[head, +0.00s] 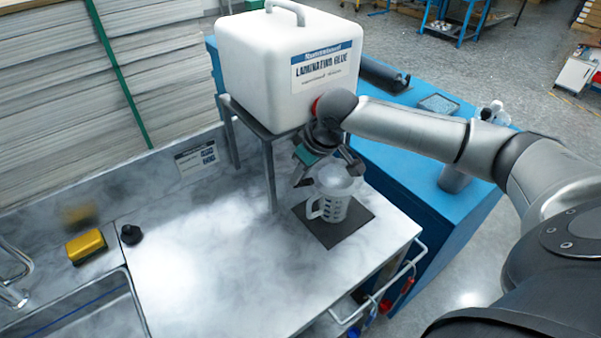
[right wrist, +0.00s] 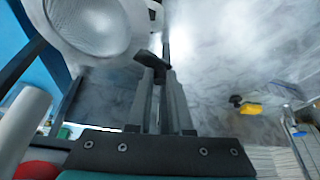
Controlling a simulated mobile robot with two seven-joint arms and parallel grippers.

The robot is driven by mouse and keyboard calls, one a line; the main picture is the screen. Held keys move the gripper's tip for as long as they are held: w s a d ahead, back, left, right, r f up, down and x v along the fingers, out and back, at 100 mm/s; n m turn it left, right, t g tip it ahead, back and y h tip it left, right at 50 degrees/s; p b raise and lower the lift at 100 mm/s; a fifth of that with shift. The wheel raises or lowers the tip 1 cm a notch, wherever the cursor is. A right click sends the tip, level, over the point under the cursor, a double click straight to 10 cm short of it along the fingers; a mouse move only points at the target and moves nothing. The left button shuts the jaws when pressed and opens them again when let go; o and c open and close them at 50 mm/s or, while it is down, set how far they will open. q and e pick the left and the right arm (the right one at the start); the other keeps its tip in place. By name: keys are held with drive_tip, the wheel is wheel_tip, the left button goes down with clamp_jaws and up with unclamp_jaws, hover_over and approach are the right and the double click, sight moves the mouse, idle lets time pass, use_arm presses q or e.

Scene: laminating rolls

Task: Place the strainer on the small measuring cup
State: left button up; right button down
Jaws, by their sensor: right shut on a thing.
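The white strainer (head: 338,180) shows in the head view directly above the small measuring cup (head: 331,208). The cup is white with dark markings, stands upright and has its handle to the left. In the right wrist view the round mesh bowl of the strainer (right wrist: 90,25) is at the upper left, over the pale cup. My right gripper (head: 326,165) is beside the strainer, shut on its dark handle (right wrist: 152,61). I cannot tell whether the strainer's rim touches the cup. The cup's opening is hidden. My left gripper is not in view.
The cup stands on a dark square mat (head: 354,214) near the marble counter's (head: 230,265) right edge. A large white glue container (head: 285,70) on a metal stand (head: 268,165) is close behind. A yellow sponge (head: 86,246) and a black knob (head: 131,234) lie left. The counter's middle is clear.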

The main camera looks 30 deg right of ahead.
drive_tip(key=shift+f, duration=0.1)
drive_tip(key=c, duration=0.8)
unclamp_jaws()
drive_tip(key=shift+r, duration=0.2)
drive_tip(key=p+v, duration=0.1)
drive_tip(key=v, duration=1.1)
drive_tip(key=shift+s, duration=0.1)
